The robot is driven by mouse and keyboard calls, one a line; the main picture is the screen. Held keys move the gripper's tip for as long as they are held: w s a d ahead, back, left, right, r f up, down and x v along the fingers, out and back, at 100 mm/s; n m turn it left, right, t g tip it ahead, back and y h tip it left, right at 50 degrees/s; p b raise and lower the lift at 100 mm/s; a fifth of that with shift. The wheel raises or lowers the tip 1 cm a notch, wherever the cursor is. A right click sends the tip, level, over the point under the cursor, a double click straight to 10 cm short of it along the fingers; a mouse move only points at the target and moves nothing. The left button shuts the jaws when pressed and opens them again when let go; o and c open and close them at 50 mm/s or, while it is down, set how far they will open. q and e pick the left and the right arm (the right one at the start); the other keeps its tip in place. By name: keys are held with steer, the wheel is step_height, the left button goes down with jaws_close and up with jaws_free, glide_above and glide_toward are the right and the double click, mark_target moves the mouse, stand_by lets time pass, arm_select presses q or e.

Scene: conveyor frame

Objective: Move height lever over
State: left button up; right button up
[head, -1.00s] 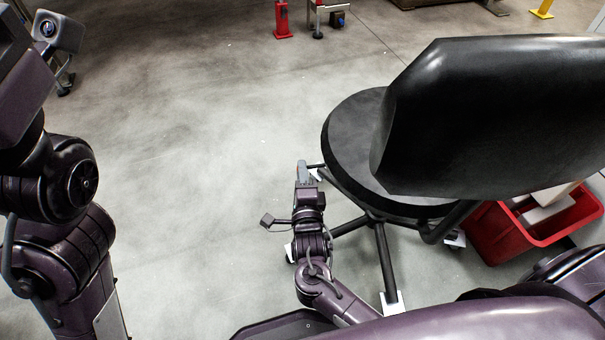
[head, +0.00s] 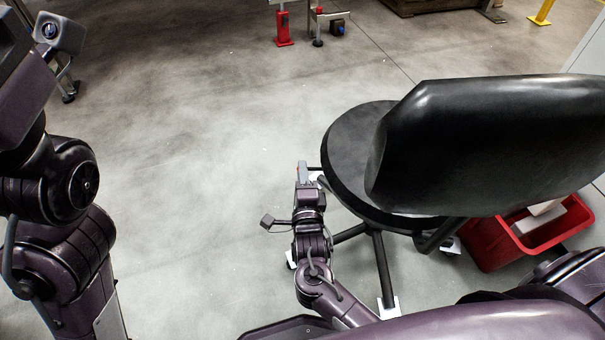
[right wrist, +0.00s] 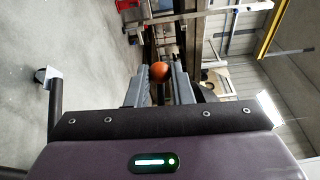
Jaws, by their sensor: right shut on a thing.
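A black office chair (head: 350,150) with a round seat and a large backrest (head: 490,140) stands at centre right. The height lever (head: 313,168) shows as a thin dark rod at the seat's left edge, beside my right fingertips. My right gripper (head: 303,172) is shut on the lever. In the right wrist view an orange-brown round knob (right wrist: 160,70) sits between the two grey fingers of the gripper (right wrist: 160,84); it appears to be the lever's end.
A red bin (head: 490,255) with pale things in it stands behind the chair at right. The chair's legs and white-tipped feet (head: 388,308) spread near my right arm. A red post (head: 283,28) stands at the back. The floor left of the chair is clear.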

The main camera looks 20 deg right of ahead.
steer(key=r+p, duration=0.3)
steer(key=shift+s+d+r, duration=0.1)
steer(key=shift+d+r, duration=0.15)
steer(key=shift+d, duration=0.15)
steer(key=o, duration=0.8)
steer(key=shift+o, duration=0.2)
